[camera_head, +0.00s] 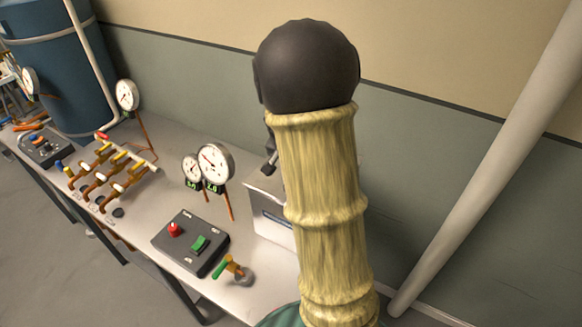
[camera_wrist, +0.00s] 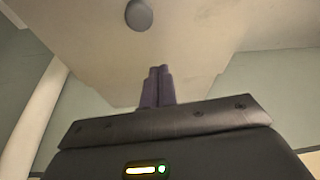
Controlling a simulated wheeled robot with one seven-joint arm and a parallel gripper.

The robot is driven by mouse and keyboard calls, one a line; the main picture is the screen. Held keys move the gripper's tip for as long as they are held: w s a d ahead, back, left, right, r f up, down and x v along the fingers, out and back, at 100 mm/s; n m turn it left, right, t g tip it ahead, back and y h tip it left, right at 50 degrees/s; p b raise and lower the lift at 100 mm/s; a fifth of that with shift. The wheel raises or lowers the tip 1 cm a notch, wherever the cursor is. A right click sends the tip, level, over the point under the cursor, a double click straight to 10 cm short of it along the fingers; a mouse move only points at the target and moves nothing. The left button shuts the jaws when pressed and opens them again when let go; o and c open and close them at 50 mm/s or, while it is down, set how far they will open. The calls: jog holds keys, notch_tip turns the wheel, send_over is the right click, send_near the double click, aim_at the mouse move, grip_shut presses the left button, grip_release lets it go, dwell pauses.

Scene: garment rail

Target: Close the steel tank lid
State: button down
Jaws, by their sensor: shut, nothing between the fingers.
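A grey metal box (camera_head: 272,226), which looks like the steel tank, stands on the bench in the head view. My arm covers its right side and most of its top. I cannot make out the lid or how far it is open. A small dark piece (camera_head: 270,163) shows at the box's top beside my arm; I cannot tell what it belongs to. In the wrist view my gripper (camera_wrist: 157,72) has its two purple fingers together with nothing between them. The tank does not show there, and the gripper is not discernible in the head view.
The bench (camera_head: 135,212) holds a black switch box (camera_head: 190,243), a green-handled valve (camera_head: 232,269), dial gauges (camera_head: 215,163) and a valve manifold (camera_head: 110,172). A blue tank (camera_head: 62,65) stands at far left. A pale pole (camera_head: 490,165) rises at right. The wrist view shows a pale surface (camera_wrist: 215,30).

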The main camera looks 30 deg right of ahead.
jog(key=b+v, duration=0.1)
jog(key=v, duration=0.8)
jog(key=shift+s+a+r+b, duration=0.25)
jog(key=shift+s+b, duration=0.1)
jog(key=shift+b, duration=0.05)
jog(key=s+a+f+n+y, duration=0.3)
jog(key=s+a+f+n, duration=0.7)
jog(key=s+a+f, duration=0.1)
jog(key=shift+s+a, duration=0.65)
jog(key=shift+a, duration=0.4)
